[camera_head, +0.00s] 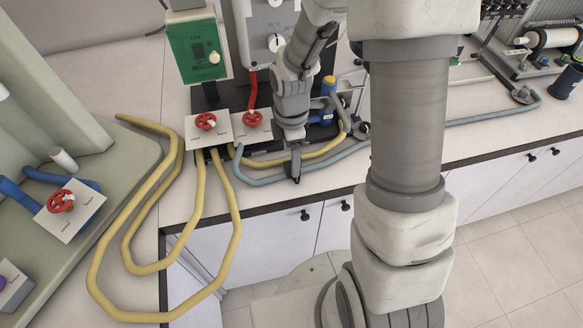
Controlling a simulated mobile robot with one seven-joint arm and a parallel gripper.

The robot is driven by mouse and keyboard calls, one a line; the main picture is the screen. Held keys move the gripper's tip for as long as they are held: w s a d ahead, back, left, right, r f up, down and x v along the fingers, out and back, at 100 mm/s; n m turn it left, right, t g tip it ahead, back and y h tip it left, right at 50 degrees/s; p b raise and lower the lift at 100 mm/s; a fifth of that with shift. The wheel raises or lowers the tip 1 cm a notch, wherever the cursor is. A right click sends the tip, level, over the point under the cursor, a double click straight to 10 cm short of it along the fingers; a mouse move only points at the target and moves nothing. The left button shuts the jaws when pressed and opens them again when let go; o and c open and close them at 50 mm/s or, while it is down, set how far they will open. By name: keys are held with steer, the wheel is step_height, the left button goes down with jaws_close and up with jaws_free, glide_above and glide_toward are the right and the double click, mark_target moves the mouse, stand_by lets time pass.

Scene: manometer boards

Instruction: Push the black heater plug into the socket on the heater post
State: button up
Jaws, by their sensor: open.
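My gripper (296,177) hangs pointing down over the front edge of the bench, at the end of my arm. It is open, though its fingers look narrow from this angle. I see nothing held between them. I cannot make out the black heater plug.
A green box (192,58) stands behind two white plates with red valve wheels (205,121). Yellow hoses (236,232) loop over the bench's front edge. A blue-grey hose (262,180) runs below my gripper's wrist.

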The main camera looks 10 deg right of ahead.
steer(key=shift+f, duration=2)
jaws_close()
steer(key=shift+r, duration=0.15)
steer(key=shift+r, duration=0.6)
step_height(320, 180, up, 3)
steer(key=shift+w, duration=0.1)
steer(key=s+d+r, duration=0.5)
steer(key=d+r, duration=0.1)
steer(key=d, duration=0.4)
steer(key=shift+s+d+r+p, duration=0.15)
steer(key=shift+s+r+p, duration=0.1)
steer(key=shift+s+p, duration=0.1)
